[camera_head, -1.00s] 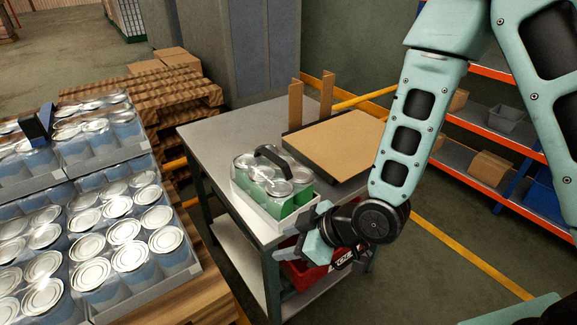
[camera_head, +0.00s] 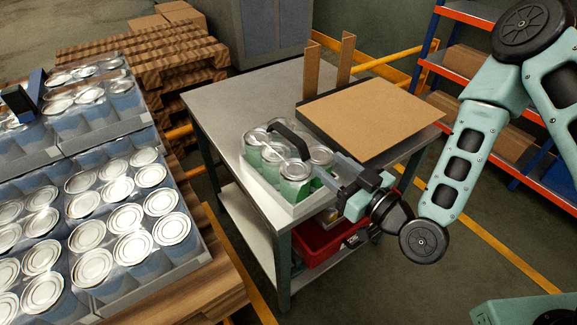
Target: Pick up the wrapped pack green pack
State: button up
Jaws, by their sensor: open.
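The green pack (camera_head: 294,171) is a group of silver-topped cans with green sides and a dark carry handle (camera_head: 290,137) arched over the top. My gripper (camera_head: 326,174) is at the right side of the pack, level with the cans. Its jaws are open, and the fingertips are close to the nearest right-hand cans. I cannot tell whether they touch.
A red bin (camera_head: 318,240) is under the tabletop. Trays of blue cans (camera_head: 130,245) stand on a pallet at left. The tabletop left of the pack is clear.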

jog(key=p, duration=0.1)
send_near(291, 135)
jog(key=x, duration=0.4)
jog(key=shift+s+a+r, duration=0.2)
jog(key=shift+r, duration=0.2)
jog(key=shift+w+d+f+p+x, duration=0.1)
jog(key=shift+f+p+x, duration=0.2)
jog(key=shift+x, duration=0.7)
jog(key=shift+w+d+f+p+x, duration=0.1)
jog(key=shift+p+x, duration=0.35)
jog(key=shift+x, duration=0.55)
jog(key=shift+d+f+p+x, duration=0.1)
jog(key=shift+f+p+x, duration=0.2)
jog(key=shift+x, duration=0.7)
jog(key=shift+r, duration=0.1)
grip_shut()
jog(key=shift+r, duration=0.15)
